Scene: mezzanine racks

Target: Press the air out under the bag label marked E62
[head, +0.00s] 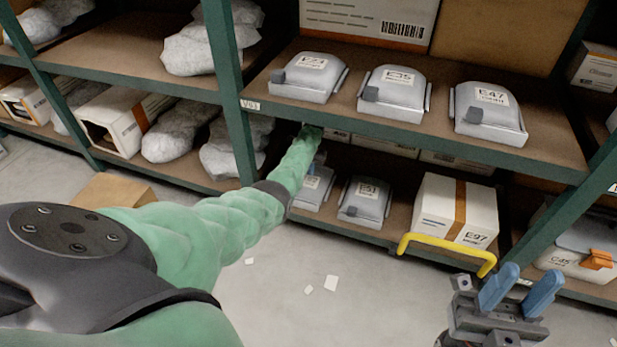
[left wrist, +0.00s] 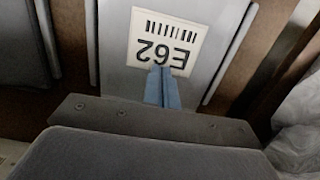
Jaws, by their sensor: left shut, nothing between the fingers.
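The bag with the white label marked E62 (left wrist: 165,42) fills the upper middle of the left wrist view, its label upside down there. In the head view a grey bag (head: 313,190) at the left of the lower shelf is partly hidden by my left arm. My left gripper (left wrist: 162,70) is shut and empty, its blue fingertips over the label's edge beside the printed E62. I cannot tell whether they touch it. In the head view its fingers (head: 319,160) are barely visible. My right gripper (head: 524,275) is open and empty at the lower right.
Another grey bag (head: 364,202) and a white box marked E97 (head: 456,210) stand on the same lower shelf. The upper shelf (head: 420,118) above holds several labelled bags. A green post (head: 228,90) stands left of my arm. A yellow bar (head: 440,248) crosses before the box.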

